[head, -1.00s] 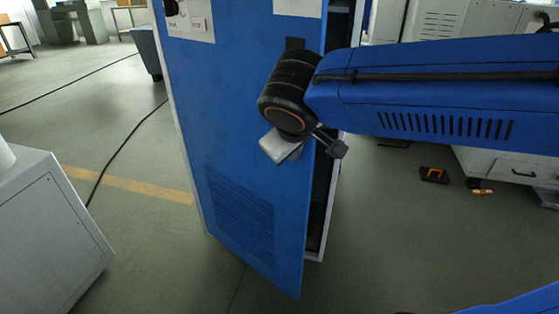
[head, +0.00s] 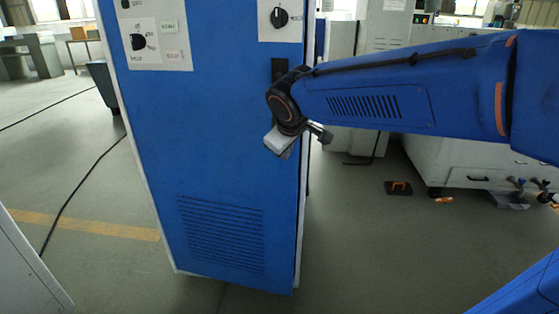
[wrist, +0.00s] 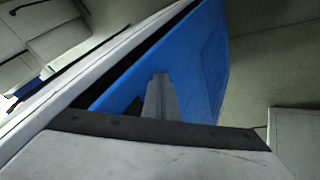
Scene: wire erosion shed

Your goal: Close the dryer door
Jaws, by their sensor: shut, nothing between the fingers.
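The dryer door (head: 205,130) is the tall blue front panel of a cabinet in the head view, with a vent grille low down and a dark handle (head: 279,69) near its right edge. It stands slightly ajar, with a narrow gap along its right side. In the wrist view the blue door (wrist: 205,60) is angled away from the white cabinet frame (wrist: 150,32), with a dark gap between. My gripper (head: 280,143) is at the door's right edge, below the handle. In the wrist view its fingers (wrist: 160,92) are shut and empty, against or very near the door; contact is unclear.
Control panels with black knobs (head: 280,17) sit at the cabinet's top. A white drawer unit (head: 470,165) stands at right, with a black and orange item (head: 398,187) on the floor beside it. A grey cabinet (head: 25,275) is at lower left. The floor between is mostly clear.

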